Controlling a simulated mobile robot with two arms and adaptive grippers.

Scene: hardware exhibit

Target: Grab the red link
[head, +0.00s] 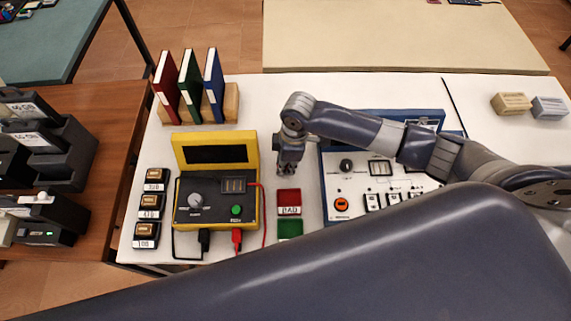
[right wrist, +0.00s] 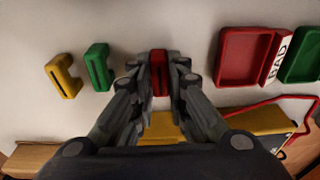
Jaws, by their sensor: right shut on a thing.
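The red link (right wrist: 159,72) stands between the fingertips of my right gripper (right wrist: 159,75) in the right wrist view, with fingers touching both sides. My right gripper (head: 284,172) points down at the white table in the head view, between the yellow case and the blue-framed panel, and hides the red link there. A green link (right wrist: 98,67) and a yellow link (right wrist: 63,76) lie to the left of the red one in the right wrist view. My left gripper is not in view.
A red tray (head: 288,196) marked BAD and a green tray (head: 290,229) sit just in front of my right gripper. The yellow case (head: 250,143) with a tester stands left, the blue-framed panel (head: 330,200) right. Binders (head: 190,84) stand at the back left.

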